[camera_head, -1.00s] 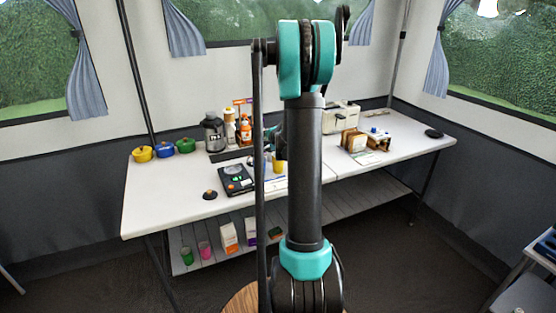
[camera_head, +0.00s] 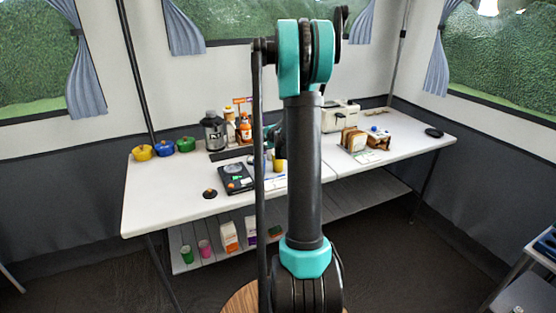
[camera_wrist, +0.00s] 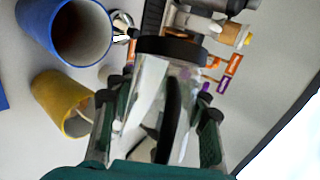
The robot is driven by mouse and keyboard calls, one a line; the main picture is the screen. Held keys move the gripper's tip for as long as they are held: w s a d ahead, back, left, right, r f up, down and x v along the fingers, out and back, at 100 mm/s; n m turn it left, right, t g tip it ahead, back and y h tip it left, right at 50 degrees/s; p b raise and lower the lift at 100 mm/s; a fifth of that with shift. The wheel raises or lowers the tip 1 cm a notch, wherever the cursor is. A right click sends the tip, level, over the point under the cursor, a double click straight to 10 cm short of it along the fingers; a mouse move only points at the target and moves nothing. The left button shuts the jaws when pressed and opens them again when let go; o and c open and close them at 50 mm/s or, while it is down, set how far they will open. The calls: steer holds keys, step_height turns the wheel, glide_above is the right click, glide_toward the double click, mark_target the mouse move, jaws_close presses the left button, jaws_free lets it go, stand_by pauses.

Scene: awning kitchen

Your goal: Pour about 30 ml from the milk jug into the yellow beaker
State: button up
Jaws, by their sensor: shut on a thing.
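My gripper (camera_wrist: 158,104) is shut on a clear jug with a black rim (camera_wrist: 168,50), seen in the wrist view between its dark green fingers. I take this as the milk jug; its milk level cannot be made out. The yellow beaker (camera_wrist: 52,98) is left of the jug in the wrist view, apart from it, with its open mouth showing. In the head view the yellow beaker (camera_head: 279,167) stands on the table beside my arm, partly hidden. My arm hides the jug there. I cannot tell how far the jug tilts.
A blue beaker (camera_wrist: 65,30) stands close to the yellow one. A black scale (camera_head: 236,179) lies left of them. A blender (camera_head: 214,133), bottles (camera_head: 245,130) and coloured pots (camera_head: 164,148) stand behind. A toaster (camera_head: 341,117) and bread (camera_head: 352,139) are right. The table's front left is mostly clear.

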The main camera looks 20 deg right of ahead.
steer(key=shift+a, duration=0.2)
steer(key=shift+a+r+n+g+h, duration=0.1)
steer(key=shift+r+n+g+h, duration=0.2)
steer(key=shift+n+h, duration=0.6)
steer(key=shift+f+h, duration=0.2)
steer(key=shift+h, duration=0.1)
